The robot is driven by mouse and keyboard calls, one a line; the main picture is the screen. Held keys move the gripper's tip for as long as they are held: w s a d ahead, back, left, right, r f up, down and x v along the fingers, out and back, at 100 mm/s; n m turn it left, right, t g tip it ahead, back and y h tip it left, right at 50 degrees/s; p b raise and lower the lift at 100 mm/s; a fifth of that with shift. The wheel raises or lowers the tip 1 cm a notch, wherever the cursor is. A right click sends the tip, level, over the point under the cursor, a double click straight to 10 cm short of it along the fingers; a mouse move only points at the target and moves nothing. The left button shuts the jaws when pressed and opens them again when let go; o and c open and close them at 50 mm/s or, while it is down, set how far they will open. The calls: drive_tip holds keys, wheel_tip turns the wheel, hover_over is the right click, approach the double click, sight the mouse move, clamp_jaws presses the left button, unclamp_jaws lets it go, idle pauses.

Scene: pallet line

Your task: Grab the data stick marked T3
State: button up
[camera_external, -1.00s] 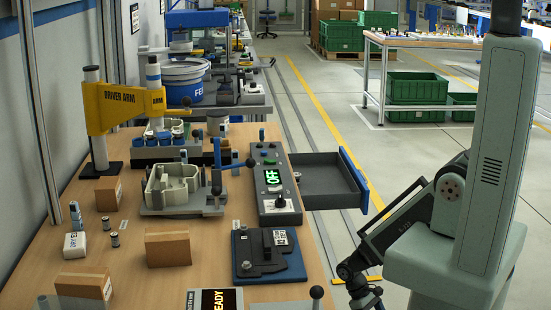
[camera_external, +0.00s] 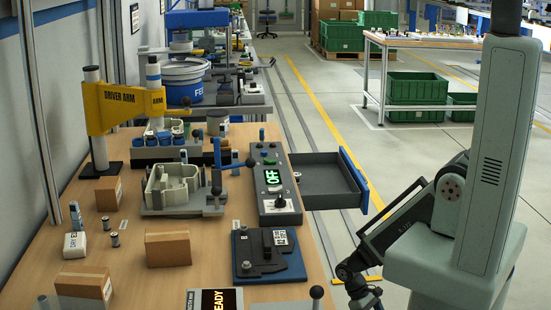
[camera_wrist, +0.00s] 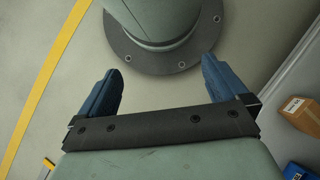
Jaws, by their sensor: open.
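No marking T3 can be read in either view, so I cannot tell which thing is the data stick. My gripper (camera_wrist: 160,68) shows in the wrist view with its two blue fingers wide apart. Nothing is between the fingers except the view of the floor and a round bolted base below. In the external view the dark end of my arm hangs beside the bench at the bottom edge, right of the worktop, and its fingers cannot be made out.
The wooden bench (camera_external: 205,250) carries a black-and-blue fixture (camera_external: 268,262), a control box (camera_external: 273,190) reading OFF, a grey housing (camera_external: 174,185), a yellow driver arm (camera_external: 125,103) and several cardboard boxes (camera_external: 168,248). An open drawer (camera_external: 320,182) juts right from the bench.

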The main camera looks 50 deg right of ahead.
drive_tip(key=shift+c, duration=0.4)
drive_tip(key=c, duration=0.7)
drive_tip(key=shift+w+f, duration=0.1)
